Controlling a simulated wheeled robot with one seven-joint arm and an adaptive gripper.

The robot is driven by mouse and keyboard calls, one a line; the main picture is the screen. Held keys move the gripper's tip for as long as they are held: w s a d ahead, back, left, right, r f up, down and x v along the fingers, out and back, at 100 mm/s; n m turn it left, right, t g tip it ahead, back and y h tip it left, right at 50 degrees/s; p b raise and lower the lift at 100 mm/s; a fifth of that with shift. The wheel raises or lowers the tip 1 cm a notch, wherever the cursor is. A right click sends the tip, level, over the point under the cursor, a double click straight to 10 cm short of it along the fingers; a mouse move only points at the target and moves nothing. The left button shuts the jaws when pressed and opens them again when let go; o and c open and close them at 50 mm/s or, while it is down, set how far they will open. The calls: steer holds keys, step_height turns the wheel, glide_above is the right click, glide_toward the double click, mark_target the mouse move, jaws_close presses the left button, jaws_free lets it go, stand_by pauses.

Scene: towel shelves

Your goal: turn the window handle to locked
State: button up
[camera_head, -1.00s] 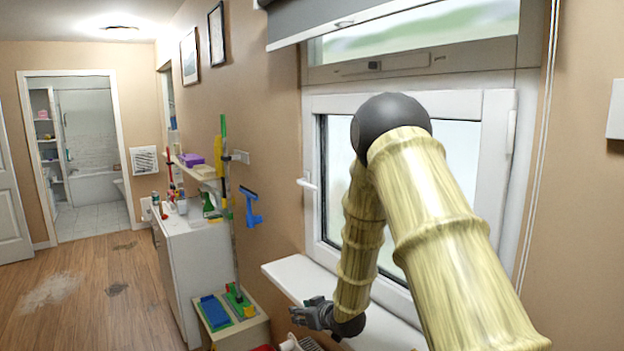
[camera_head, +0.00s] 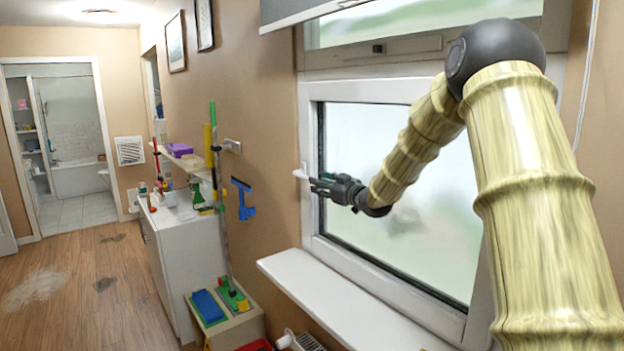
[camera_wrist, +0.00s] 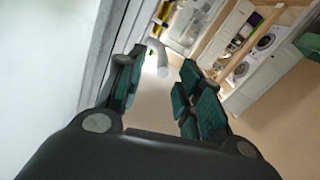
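The white window handle (camera_head: 301,173) is on the left side of the window frame (camera_head: 309,215) and points left, about level, in the head view. My gripper (camera_head: 318,186) is just to its right, in front of the frame and glass. In the wrist view the handle (camera_wrist: 157,58) shows just beyond and between the tips of my gripper (camera_wrist: 160,72). The fingers are apart with nothing between them. I cannot tell whether a fingertip touches the handle.
A white sill (camera_head: 335,298) runs below the window. A blue squeegee (camera_head: 243,198) hangs on the wall to the left. A white cabinet (camera_head: 190,255) with bottles and a low box (camera_head: 240,330) stand farther left.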

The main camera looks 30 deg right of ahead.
mark_target(306, 177)
steer(key=shift+w+a+p, duration=0.2)
steer(key=shift+w+p, duration=0.55)
steer(key=shift+w, duration=1.45)
steer(key=shift+w+a+p, duration=0.2)
steer(key=shift+w+p, duration=0.55)
steer(key=shift+w, duration=1.4)
jaws_close()
